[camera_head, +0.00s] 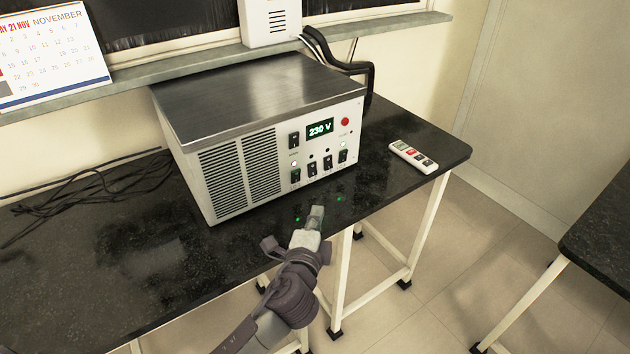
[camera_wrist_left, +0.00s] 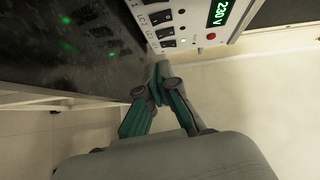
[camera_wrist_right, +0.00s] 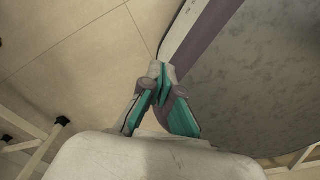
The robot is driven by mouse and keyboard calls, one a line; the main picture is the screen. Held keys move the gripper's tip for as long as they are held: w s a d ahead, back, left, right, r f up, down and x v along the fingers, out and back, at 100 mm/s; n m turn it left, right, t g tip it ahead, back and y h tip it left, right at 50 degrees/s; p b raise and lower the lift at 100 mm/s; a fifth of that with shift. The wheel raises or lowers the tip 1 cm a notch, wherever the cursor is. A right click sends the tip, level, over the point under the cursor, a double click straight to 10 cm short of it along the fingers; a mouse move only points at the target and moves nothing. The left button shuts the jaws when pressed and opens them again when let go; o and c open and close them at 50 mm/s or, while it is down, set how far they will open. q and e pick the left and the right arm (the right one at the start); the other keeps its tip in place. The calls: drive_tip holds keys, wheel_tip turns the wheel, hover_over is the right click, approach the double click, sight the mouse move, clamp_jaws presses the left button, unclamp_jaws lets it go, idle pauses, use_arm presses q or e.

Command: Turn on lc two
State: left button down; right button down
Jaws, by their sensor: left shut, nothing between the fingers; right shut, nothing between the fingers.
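A grey metal power unit (camera_head: 225,150) stands on the black table, its front panel facing me, with a lit display (camera_head: 320,129) reading 230 V. A row of small black switches runs along the panel's lower part; one is the third from the left (camera_head: 328,162). My left gripper (camera_head: 316,213) is shut and empty in front of and below this row. The left wrist view shows its fingertips (camera_wrist_left: 162,72) near the switches (camera_wrist_left: 168,43). My right gripper (camera_wrist_right: 160,74) is shut and empty, pointing at the floor.
A white remote (camera_head: 413,157) lies right of the unit. Loose black cables (camera_head: 110,185) lie to its left. A white box (camera_head: 270,22) with black cables is behind it. Another black table (camera_head: 605,240) stands at right.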

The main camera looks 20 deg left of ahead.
use_arm(q)
approach(316, 174)
drive_tip(key=w+d, duration=0.1)
drive_tip(key=w, duration=0.1)
drive_tip(key=w+d, duration=0.1)
drive_tip(key=w, duration=0.1)
drive_tip(key=shift+d, duration=0.35)
drive_tip(key=w+a, duration=0.2)
drive_tip(key=shift+a+f, duration=0.2)
drive_tip(key=shift+a, duration=0.1)
drive_tip(key=shift+w+a, duration=0.25)
drive_tip(key=shift+a, duration=0.05)
use_arm(e)
drive_tip(key=shift+w+d+r, duration=0.2)
drive_tip(key=shift+w+r, duration=0.1)
drive_tip(key=shift+w, duration=0.25)
drive_tip(key=shift+s, duration=0.1)
use_arm(q)
drive_tip(key=shift+a+f+b, duration=0.1)
drive_tip(key=shift+f+b, duration=0.2)
drive_tip(key=shift+b, duration=0.2)
drive_tip(key=shift+w+r, duration=0.1)
drive_tip(key=shift+r, duration=0.15)
use_arm(e)
drive_tip(key=shift+s+f, duration=0.1)
drive_tip(key=shift+f, duration=0.6)
drive_tip(key=shift+a, duration=0.1)
